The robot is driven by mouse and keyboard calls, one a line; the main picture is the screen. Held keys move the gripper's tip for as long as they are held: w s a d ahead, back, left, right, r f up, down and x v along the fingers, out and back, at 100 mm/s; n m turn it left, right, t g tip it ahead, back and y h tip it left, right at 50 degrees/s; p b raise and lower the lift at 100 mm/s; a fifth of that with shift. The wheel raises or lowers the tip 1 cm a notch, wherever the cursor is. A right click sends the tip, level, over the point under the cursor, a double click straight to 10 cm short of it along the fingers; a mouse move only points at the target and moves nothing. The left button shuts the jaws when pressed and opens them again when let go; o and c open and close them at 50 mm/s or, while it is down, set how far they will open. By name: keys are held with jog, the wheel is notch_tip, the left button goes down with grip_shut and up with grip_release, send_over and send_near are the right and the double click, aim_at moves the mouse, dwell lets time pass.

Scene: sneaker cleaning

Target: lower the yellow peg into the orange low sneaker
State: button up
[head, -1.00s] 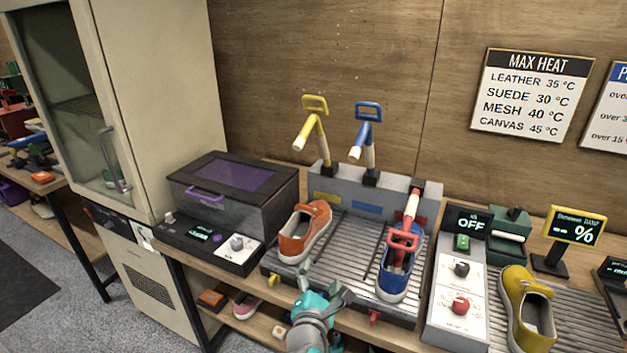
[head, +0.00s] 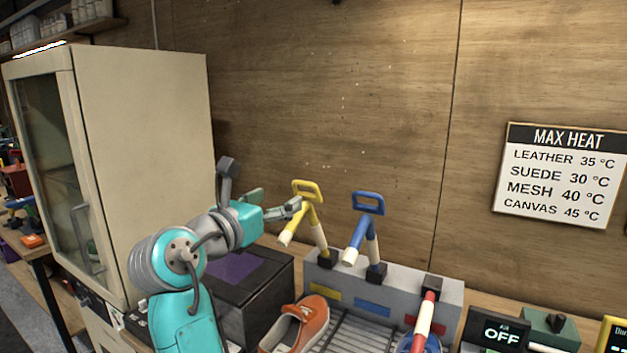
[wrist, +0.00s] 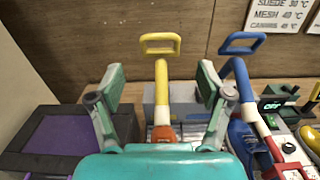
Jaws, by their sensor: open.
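The yellow peg (head: 306,208) stands raised on its post at the back of the drying rack, with a yellow loop handle on top and a cream tip hanging to the left. It also shows in the wrist view (wrist: 161,88), between the two open fingers. My gripper (head: 290,208) is open and beside the peg at its left, apparently not closed on anything. The gripper also shows in the wrist view (wrist: 158,92). The orange low sneaker (head: 303,322) sits on the rack below the peg, partly cut off by the frame edge; in the wrist view only a bit shows.
A blue peg (head: 366,225) stands right of the yellow one. A red peg (head: 424,315) is lowered into a blue sneaker (wrist: 243,140). A dark box with a purple window (head: 235,268) stands left of the rack, beside a tall beige cabinet (head: 140,150).

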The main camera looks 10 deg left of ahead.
aim_at(304, 184)
jog(key=x, duration=1.1)
jog(key=shift+s, duration=0.1)
